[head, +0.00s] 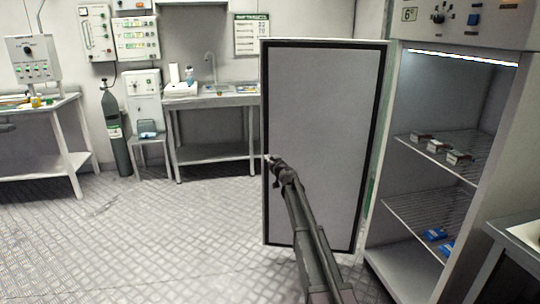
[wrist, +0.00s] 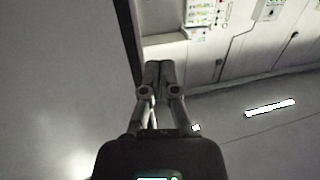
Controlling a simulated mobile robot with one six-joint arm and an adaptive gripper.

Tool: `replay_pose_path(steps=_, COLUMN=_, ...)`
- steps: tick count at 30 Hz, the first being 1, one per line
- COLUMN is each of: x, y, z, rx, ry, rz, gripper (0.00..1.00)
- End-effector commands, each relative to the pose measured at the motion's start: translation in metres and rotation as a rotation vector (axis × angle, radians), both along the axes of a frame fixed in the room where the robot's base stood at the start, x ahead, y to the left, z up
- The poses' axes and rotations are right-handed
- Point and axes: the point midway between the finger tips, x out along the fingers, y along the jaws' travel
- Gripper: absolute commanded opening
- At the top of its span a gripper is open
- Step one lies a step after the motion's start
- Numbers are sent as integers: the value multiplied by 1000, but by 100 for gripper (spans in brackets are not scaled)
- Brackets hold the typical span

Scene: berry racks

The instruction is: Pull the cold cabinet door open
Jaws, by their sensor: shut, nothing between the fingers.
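The cold cabinet (head: 404,245) stands at the right of the head view, lit inside. Its door (head: 325,140) stands wide open, swung out to the left, with its pale inner face and dark seal towards me. My gripper (head: 270,160) is at the door's free left edge, in front of the inner face. In the wrist view my gripper (wrist: 159,66) is shut with its fingers together and nothing between them. The door's grey face (wrist: 60,80) fills the left of that view. I cannot tell whether the fingers touch the door. The door's outer side and handle are hidden.
Wire shelves (head: 432,212) in the cabinet hold small boxes. A sink table (head: 215,100), a gas cylinder (head: 116,135) and a work table (head: 45,115) stand along the back and left. A bench (head: 515,240) is at lower right. The floor (head: 150,235) at left is clear.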

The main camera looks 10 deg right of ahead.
Motion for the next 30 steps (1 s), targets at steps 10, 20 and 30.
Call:
replay_pose_path(steps=10, x=-38, y=12, z=0, rx=0, ry=0, rz=0, gripper=0)
replay_pose_path(steps=20, x=-41, y=13, z=0, rx=0, ry=0, rz=0, gripper=0)
replay_pose_path(steps=30, x=-55, y=21, z=-3, rx=-3, ry=16, rz=37, gripper=0)
